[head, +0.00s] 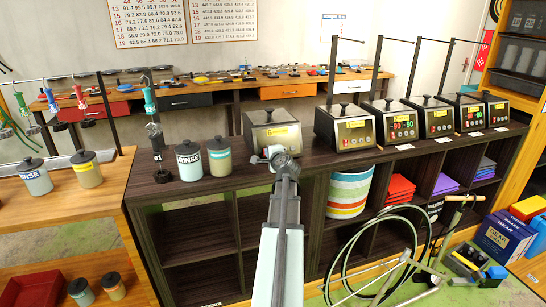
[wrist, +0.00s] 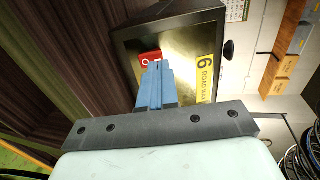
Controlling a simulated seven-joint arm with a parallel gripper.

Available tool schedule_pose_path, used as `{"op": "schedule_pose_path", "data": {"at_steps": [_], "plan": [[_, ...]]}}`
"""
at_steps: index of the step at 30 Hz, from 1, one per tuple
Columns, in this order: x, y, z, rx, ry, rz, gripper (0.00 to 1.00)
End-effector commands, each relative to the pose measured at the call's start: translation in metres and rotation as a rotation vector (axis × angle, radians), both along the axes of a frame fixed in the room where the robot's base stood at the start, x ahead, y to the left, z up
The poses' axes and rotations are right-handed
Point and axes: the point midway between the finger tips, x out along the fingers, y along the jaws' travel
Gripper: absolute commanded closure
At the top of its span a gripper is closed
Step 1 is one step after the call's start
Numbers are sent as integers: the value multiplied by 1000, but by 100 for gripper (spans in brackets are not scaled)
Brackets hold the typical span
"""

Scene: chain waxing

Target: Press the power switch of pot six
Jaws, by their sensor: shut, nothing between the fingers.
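Pot six (head: 272,128) is a metal box with a dark lid, at the left end of the row of pots on the dark shelf unit. Its yellow label reading "6 ROAD WAX" (wrist: 205,77) shows in the wrist view. Its red power switch (wrist: 150,57) is on the front panel, partly covered by my fingertips. My gripper (head: 273,154) is in front of the lower part of that panel, its blue fingers (wrist: 156,84) shut and empty. The fingertips overlap the switch's lower edge in the wrist view; I cannot tell whether they touch it.
More pots (head: 345,125) stand to the right, some with lit digits. Two jars, one marked RINSE (head: 189,160), stand left of pot six. A striped bucket (head: 348,193) and colored stacks fill the shelves below. A bench with tools runs behind.

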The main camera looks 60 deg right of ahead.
Motion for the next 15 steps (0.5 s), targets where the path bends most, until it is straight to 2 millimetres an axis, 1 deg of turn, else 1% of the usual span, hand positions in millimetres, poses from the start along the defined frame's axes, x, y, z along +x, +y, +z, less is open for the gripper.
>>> {"op": "schedule_pose_path", "data": {"at_steps": [1,6,15], "plan": [[5,-6,-1,0,0,0,100],[11,-12,-4,0,0,-1,100],[12,-13,-4,0,0,-1,100]]}}
